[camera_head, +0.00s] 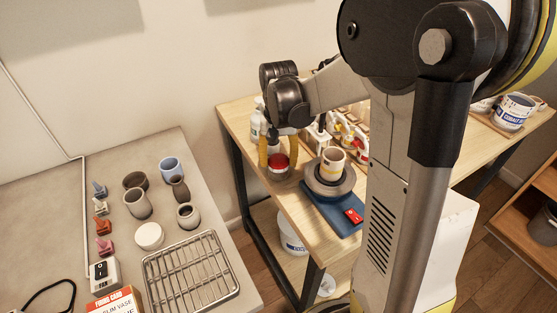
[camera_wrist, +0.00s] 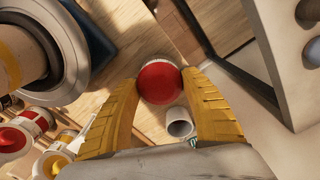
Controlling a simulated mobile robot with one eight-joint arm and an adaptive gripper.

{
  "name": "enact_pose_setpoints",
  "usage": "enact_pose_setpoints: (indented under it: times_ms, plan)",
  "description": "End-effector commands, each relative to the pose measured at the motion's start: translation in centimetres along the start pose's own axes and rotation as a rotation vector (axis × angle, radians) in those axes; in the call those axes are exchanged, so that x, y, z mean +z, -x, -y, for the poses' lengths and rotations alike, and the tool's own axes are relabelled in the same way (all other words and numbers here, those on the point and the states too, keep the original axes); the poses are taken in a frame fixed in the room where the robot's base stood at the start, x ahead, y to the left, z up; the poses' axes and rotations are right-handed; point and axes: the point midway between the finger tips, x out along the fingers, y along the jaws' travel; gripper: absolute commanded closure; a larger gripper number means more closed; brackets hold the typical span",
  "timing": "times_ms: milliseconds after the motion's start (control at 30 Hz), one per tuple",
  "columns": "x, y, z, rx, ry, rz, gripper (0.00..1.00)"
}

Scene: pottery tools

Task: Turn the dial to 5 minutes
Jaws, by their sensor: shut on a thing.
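The dial (camera_wrist: 160,82) is a round red cap with a pale rim, seen from above in the wrist view. In the head view the red dial (camera_head: 278,160) sits on a grey round body near the left edge of the wooden table. My gripper (camera_wrist: 160,80) points down at it, with one yellow finger touching each side of the red part. In the head view my gripper (camera_head: 278,163) straddles it from above. No minute marks or pointer can be read, so its setting cannot be told.
A turntable (camera_head: 331,187) on a blue base with a red switch (camera_head: 354,215) stands just right of the dial, bearing a cup (camera_head: 332,160). Several bottles crowd behind. A grey table (camera_head: 60,210) with pots and a wire rack (camera_head: 192,272) lies to the left, across a gap.

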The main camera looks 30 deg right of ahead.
Motion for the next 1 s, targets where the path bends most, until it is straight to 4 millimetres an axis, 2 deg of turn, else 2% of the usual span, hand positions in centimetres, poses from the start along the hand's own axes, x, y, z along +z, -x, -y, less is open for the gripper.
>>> enact_pose_setpoints:
  times_ms: [167,700,1000]
  plan:
    - [-0.01,0.04,0.0,-0.001,-0.06,0.0,0.78]
    - [-0.02,0.01,-0.01,-0.001,-0.408,0.001,0.78]
    - [-0.01,-0.03,-0.01,-0.001,-0.507,0.001,0.78]
